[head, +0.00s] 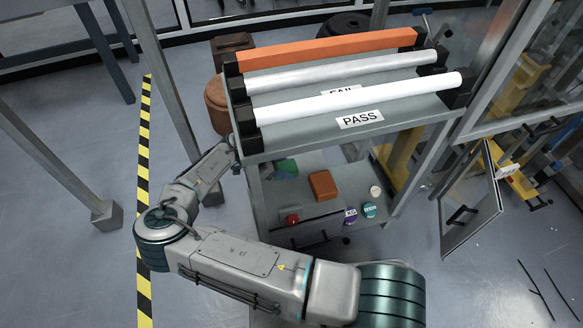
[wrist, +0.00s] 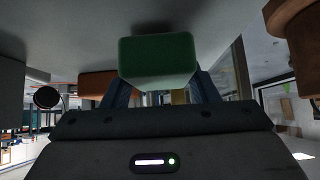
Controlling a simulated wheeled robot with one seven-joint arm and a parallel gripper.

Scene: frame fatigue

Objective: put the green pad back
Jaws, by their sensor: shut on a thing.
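The green pad (head: 287,166) shows on the lower level of the grey rack, at its left side. In the wrist view the green pad (wrist: 157,60) sits between the blue fingers of my gripper (wrist: 158,84), which is shut on it. A grey surface lies close to the pad in that view, with a dark shadow beside it; I cannot tell whether they touch. In the head view my arm reaches in from the left, and the upper shelf hides most of the gripper.
An orange-brown block (head: 322,185) lies right of the pad. A red object (head: 291,219), a purple jar (head: 350,215), a teal jar (head: 369,210) and a white jar (head: 375,191) stand nearer. The upper shelf (head: 400,112) with three bars overhangs the lower level.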

